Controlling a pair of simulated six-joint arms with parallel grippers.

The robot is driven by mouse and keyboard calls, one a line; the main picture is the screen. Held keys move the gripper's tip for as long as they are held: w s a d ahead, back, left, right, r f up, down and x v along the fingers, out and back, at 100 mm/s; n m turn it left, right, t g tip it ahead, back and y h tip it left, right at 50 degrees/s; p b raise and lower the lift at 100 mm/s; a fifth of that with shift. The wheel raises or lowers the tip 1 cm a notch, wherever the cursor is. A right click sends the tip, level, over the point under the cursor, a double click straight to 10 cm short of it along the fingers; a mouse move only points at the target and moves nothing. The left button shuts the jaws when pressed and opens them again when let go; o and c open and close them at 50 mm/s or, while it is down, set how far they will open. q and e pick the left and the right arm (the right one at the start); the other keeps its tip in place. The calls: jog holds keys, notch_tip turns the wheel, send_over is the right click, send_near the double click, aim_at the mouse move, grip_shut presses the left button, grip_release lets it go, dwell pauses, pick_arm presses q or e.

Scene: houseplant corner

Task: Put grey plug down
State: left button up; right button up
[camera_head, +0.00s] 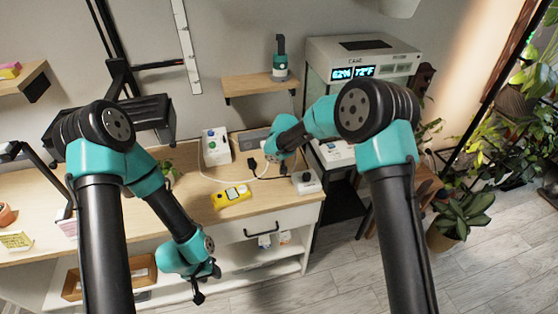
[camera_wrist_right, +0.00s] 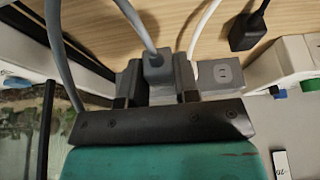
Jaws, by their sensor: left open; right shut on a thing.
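My right gripper (camera_wrist_right: 157,84) is shut on the grey plug (camera_wrist_right: 154,64), whose grey cable runs up and out of the right wrist view. A grey socket block (camera_wrist_right: 220,76) with a white cable sits just right of the fingers. I cannot tell whether the plug touches the table. In the head view my right arm reaches over the right part of the table, and the plug is not clearly visible. A black plug (camera_wrist_right: 246,32) lies on the wood; it also shows in the head view (camera_head: 252,163). My left gripper (camera_head: 207,284) is open and empty, low before the table.
A small shelf (camera_head: 259,84) is on the wall behind.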

aim_at(279, 166)
jog(key=shift+w, duration=0.15)
jog(key=shift+w, duration=0.2)
jog(key=shift+f, duration=1.75)
jog(key=shift+f, duration=0.45)
jog(key=o, duration=1)
jog(key=shift+r, duration=0.15)
